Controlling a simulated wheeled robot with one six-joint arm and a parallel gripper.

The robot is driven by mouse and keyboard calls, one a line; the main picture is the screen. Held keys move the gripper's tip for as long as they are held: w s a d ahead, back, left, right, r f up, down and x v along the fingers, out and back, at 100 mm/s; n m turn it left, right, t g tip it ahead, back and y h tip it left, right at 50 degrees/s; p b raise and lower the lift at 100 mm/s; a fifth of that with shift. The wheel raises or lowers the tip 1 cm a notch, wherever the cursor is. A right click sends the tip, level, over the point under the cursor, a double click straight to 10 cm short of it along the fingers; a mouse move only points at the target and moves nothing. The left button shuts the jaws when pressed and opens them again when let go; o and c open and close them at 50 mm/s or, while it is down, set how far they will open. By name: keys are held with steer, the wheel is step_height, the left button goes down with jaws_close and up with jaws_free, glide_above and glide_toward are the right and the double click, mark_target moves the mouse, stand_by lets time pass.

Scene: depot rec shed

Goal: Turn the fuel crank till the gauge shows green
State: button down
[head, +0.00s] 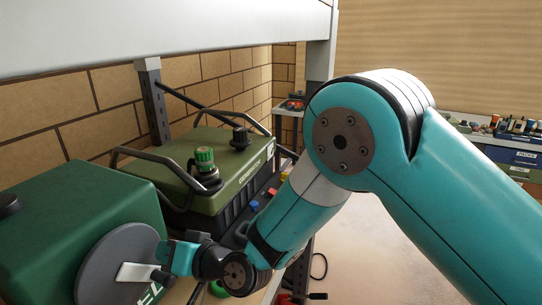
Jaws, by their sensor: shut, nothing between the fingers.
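A large grey disc (105,262) stands on the front face of a dark green box (75,215) at the lower left. A pale flat bar (133,272) lies across the disc, perhaps the crank's arm. My gripper (164,268) is shut and empty at the disc's right side, close to the bar's right end. I cannot tell whether it touches the bar. Part of the disc's right edge is hidden behind my gripper. I cannot make out a gauge or its colour.
A green generator (236,178) with dark handles and a green cap (205,157) stands behind my gripper, under a grey shelf beam (150,35). Small coloured parts (254,206) lie at its front. Bins (510,155) stand at the far right. Open floor (370,265) lies below my arm.

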steer(key=shift+s+f+b, duration=0.1)
steer(key=shift+f+b, duration=0.35)
steer(key=shift+f, duration=0.4)
steer(key=shift+s+a+f+b, duration=0.15)
steer(key=shift+s+f+b, duration=0.1)
steer(key=shift+f+b, duration=0.25)
steer(key=shift+s+a+f+b, duration=0.1)
steer(key=shift+s+f+b, duration=0.2)
steer(key=shift+f, duration=0.3)
steer(key=shift+w+r, duration=0.1)
steer(key=shift+r, duration=0.1)
steer(key=b, duration=0.8)
glide_toward(155, 264)
steer(key=d, duration=0.3)
steer(key=shift+r, duration=0.15)
